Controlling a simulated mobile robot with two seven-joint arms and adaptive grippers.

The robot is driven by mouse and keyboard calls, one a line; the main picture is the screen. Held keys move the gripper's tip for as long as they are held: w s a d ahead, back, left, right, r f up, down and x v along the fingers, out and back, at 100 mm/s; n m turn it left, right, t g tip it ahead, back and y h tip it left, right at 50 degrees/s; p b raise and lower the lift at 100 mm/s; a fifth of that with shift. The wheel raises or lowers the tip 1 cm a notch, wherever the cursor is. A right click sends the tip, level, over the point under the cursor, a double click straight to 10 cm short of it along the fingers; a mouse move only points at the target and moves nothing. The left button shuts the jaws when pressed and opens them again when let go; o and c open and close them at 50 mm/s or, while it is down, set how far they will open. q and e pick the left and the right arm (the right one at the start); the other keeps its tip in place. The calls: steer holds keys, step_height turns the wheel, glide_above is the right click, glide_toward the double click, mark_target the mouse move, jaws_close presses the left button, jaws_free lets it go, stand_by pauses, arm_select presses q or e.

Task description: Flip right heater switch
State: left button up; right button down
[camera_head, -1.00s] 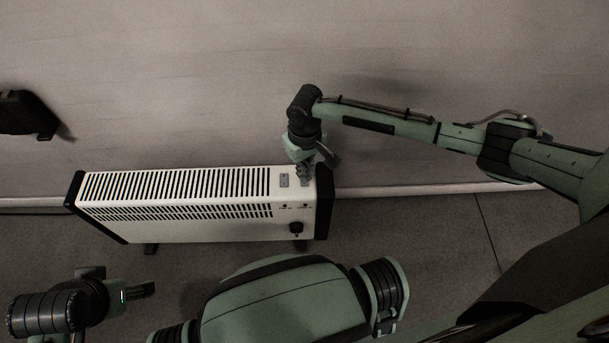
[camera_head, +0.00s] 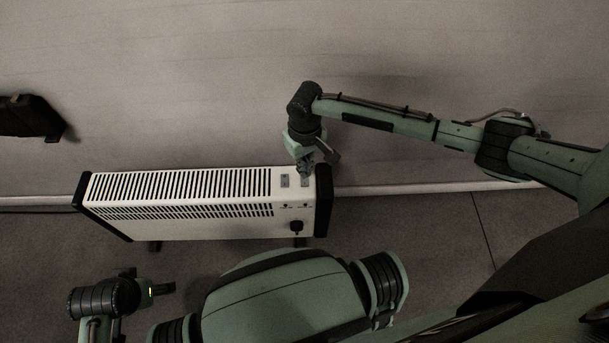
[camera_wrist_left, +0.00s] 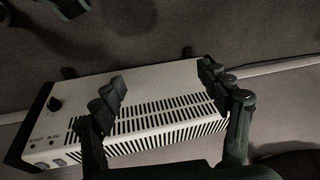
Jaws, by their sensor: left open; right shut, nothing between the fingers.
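The white heater (camera_head: 190,213) with black end caps and slotted vents stands by the wall. Two grey switches sit on its top at the right end: the left switch (camera_head: 284,181) shows clearly, and the right switch (camera_head: 305,182) is partly hidden beneath my right gripper. My right gripper (camera_head: 306,170) is shut and empty, pointing down at the right switch; I cannot tell whether it touches. My left gripper (camera_head: 163,289) is at the lower left in the head view, in front of the heater. In the left wrist view it is open (camera_wrist_left: 165,85), with the heater (camera_wrist_left: 75,80) beyond its fingers.
A black knob (camera_head: 296,226) is on the heater's front, below small indicators. A baseboard (camera_head: 420,188) runs along the wall behind. A dark object (camera_head: 30,117) is on the wall at the far left. Open floor lies right of the heater.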

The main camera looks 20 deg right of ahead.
steer(key=shift+r+p, duration=0.45)
steer(key=shift+r, duration=0.05)
arm_select(q)
steer(key=shift+h, duration=0.3)
steer(key=shift+s+d+f+p, duration=0.15)
steer(key=shift+f+p, duration=0.25)
steer(key=shift+f, duration=1.1)
steer(key=shift+s+f+p, duration=0.15)
steer(key=shift+f+p, duration=0.2)
steer(key=shift+f, duration=1.1)
arm_select(e)
steer(key=shift+r, duration=0.6)
